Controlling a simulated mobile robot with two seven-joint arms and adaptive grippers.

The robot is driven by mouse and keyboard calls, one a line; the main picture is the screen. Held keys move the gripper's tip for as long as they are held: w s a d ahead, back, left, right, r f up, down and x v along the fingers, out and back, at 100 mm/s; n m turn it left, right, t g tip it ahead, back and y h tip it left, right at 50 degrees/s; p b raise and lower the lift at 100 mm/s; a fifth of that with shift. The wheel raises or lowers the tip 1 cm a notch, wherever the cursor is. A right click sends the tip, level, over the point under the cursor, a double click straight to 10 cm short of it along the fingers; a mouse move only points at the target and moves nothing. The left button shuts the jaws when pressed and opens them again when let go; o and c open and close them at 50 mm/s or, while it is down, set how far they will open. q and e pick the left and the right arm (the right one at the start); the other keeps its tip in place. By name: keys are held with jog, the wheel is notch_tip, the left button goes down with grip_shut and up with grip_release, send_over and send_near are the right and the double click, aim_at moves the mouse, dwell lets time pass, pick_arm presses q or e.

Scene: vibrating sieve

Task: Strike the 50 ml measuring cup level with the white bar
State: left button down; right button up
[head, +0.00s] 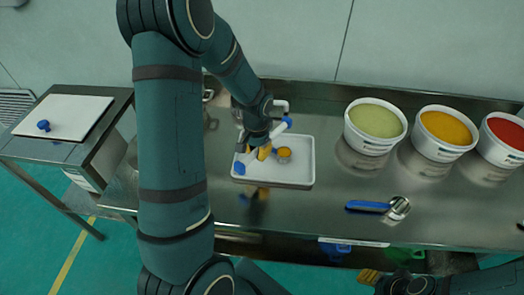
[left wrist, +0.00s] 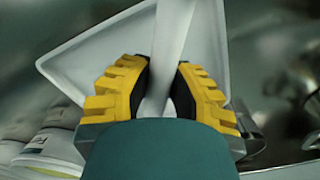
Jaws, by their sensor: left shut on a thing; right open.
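The white bar (left wrist: 172,40) with blue ends is held slanted in my left gripper (head: 264,152), which is shut on it over the white tray (head: 302,181). In the left wrist view, the bar runs between the yellow finger pads (left wrist: 160,95). A small round cup of orange powder (head: 284,155), seemingly the measuring cup, is in the tray just right of the fingers. I cannot tell whether the bar touches its rim. My right gripper (head: 372,275) is open at the bottom edge, partly cut off, away from the tray.
Tubs of green (head: 375,122), orange (head: 446,128) and red (head: 508,134) powder stand at the back right. A blue-handled metal scoop (head: 397,208) lies in front of them. A white board (head: 66,114) with a blue knob is on the left table.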

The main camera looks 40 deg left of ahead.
pick_arm(q)
jog(key=shift+a+f, duration=0.1)
jog(key=shift+f+b, duration=0.85)
jog(key=shift+f, duration=0.15)
jog(key=shift+d+f+b, duration=0.2)
jog(key=shift+f+b, duration=0.4)
jog(key=shift+f, duration=0.2)
jog(key=shift+d+r, duration=0.1)
jog(key=shift+d, duration=0.65)
jog(key=shift+w+d+b, duration=0.1)
jog(key=shift+d+b, duration=0.3)
jog(key=shift+d, duration=2.1)
jog(key=shift+d+r, duration=0.1)
jog(key=shift+r, duration=0.05)
jog(key=shift+a+r+p, duration=0.3)
jog(key=shift+r+p, duration=0.4)
jog(key=shift+r, duration=0.15)
jog(key=shift+a+r+p, duration=0.25)
jog(key=shift+r+p, duration=0.4)
jog(key=shift+r, duration=0.15)
